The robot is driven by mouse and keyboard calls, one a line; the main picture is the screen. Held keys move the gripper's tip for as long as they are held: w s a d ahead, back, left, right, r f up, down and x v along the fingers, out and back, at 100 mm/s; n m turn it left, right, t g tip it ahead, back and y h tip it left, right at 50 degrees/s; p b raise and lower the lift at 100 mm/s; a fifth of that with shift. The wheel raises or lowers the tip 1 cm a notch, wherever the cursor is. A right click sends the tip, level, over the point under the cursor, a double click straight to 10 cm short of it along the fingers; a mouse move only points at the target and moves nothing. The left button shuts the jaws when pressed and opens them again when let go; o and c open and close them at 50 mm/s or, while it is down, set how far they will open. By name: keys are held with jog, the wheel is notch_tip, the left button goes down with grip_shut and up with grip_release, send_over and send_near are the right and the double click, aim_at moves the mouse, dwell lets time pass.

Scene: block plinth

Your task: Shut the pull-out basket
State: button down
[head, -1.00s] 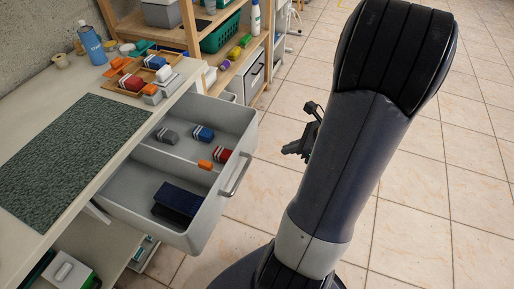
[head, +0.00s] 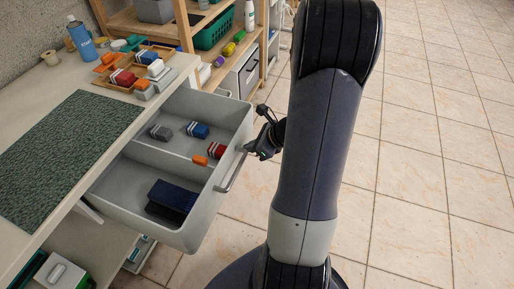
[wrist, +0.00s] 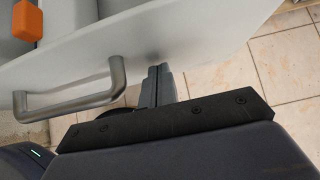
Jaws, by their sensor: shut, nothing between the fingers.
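The pull-out basket (head: 203,224) is a light grey drawer-like bin, pulled out from under the worktop. Its metal bar handle (head: 232,172) is on the front; the handle also shows in the wrist view (wrist: 70,108). Inside lie a dark blue box (head: 172,200), grey, blue and red blocks, and an orange block (head: 200,160). My gripper (head: 250,148) is shut and empty, close to the basket's front beside the handle's far end. In the wrist view my gripper (wrist: 158,72) points at the front panel (wrist: 190,35); I cannot tell whether it touches.
The worktop (head: 30,114) holds a green mat (head: 70,150), a blue bottle (head: 82,42) and a wooden tray of blocks (head: 130,72). A wooden shelf with a green crate (head: 215,30) stands behind. Tiled floor on the right is open.

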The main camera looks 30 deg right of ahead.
jog(key=shift+w, duration=0.1)
dwell(0.3)
jog(key=w+a+p, duration=0.1)
jog(key=w+a, duration=0.4)
jog(key=w, duration=0.2)
jog(key=w+a+p, duration=0.1)
jog(key=w+a, duration=0.4)
jog(key=w, duration=0.2)
jog(key=w+a, duration=0.5)
jog(key=w, duration=0.2)
jog(key=shift+w+a+p, duration=0.1)
jog(key=shift+a+p, duration=0.2)
jog(key=shift+p, duration=0.1)
jog(key=shift+d, duration=0.15)
